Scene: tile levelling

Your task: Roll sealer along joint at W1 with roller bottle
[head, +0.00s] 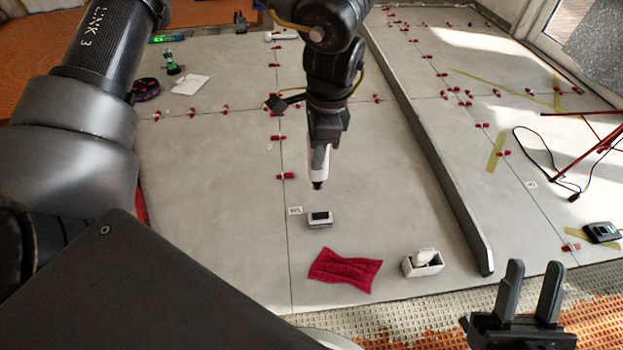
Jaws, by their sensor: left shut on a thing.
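My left gripper (322,138) points down over the near middle tiles and is shut on the white roller bottle (320,160). The bottle's dark tip points down, just right of the long joint (283,195) between two grey tiles. Whether the tip touches the tile is hard to tell; it looks slightly above it. A small white label (294,210), probably W1, lies at the joint just below and left of the tip. My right gripper (530,290) is open and empty at the bottom right, with two upright fingers apart.
A small grey device (320,220), a red cloth (345,271) and a white box (423,265) lie nearby on the tile. A long grey straightedge (430,140) runs along the right. Red clips (287,176) sit along the joints. A black device (602,232) lies far right.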

